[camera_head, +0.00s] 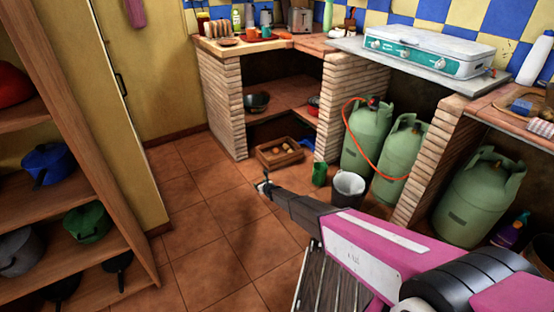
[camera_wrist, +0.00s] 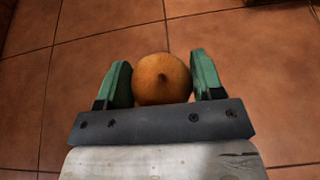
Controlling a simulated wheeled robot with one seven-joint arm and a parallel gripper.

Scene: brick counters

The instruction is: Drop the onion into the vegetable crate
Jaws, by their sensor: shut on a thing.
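The onion (camera_wrist: 162,78) is round and orange-brown. In the wrist view it sits between the two green fingers of my gripper (camera_wrist: 161,68), which is shut on it, with floor tiles below. In the head view my gripper (camera_head: 263,184) is small and dark at the end of my arm, over the tiled floor; I cannot make out the onion there. The vegetable crate (camera_head: 279,160) is a low brown wooden box on the floor by the brick counter, with several round yellowish things in it. My gripper appears in front of it and a little left, apart from it.
A green container (camera_head: 319,174) and a grey bucket (camera_head: 347,188) stand right of the crate. Green gas cylinders (camera_head: 403,147) stand under the counter behind them. A wooden shelf (camera_head: 75,190) with pots fills the left side. The tiled floor (camera_head: 205,215) between is clear.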

